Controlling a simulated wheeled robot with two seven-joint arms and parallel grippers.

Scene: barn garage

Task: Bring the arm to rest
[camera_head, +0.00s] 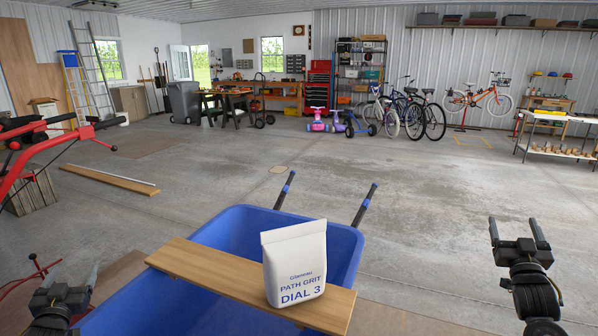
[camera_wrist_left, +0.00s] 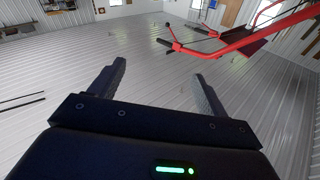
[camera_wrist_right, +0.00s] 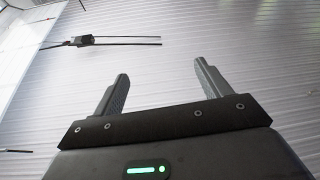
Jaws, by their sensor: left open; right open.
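My left gripper (camera_head: 72,280) is at the lower left of the head view, left of the blue wheelbarrow. Its two fingers stand apart with nothing between them, as the left wrist view (camera_wrist_left: 153,85) also shows. My right gripper (camera_head: 515,231) is at the lower right, well clear of the wheelbarrow. Its fingers are also apart and empty in the right wrist view (camera_wrist_right: 162,85). A white bag (camera_head: 295,264) marked "PATH GRIT DIAL 3" stands upright on a wooden board (camera_head: 205,262) laid across the wheelbarrow tray (camera_head: 232,229). Neither gripper touches the bag.
Red machine bars (camera_head: 57,150) rise at the left, also seen in the left wrist view (camera_wrist_left: 235,45). A plank (camera_head: 110,179) lies on the floor at left. Bicycles (camera_head: 410,115) and a workbench (camera_head: 560,146) stand farther back. The middle floor is clear.

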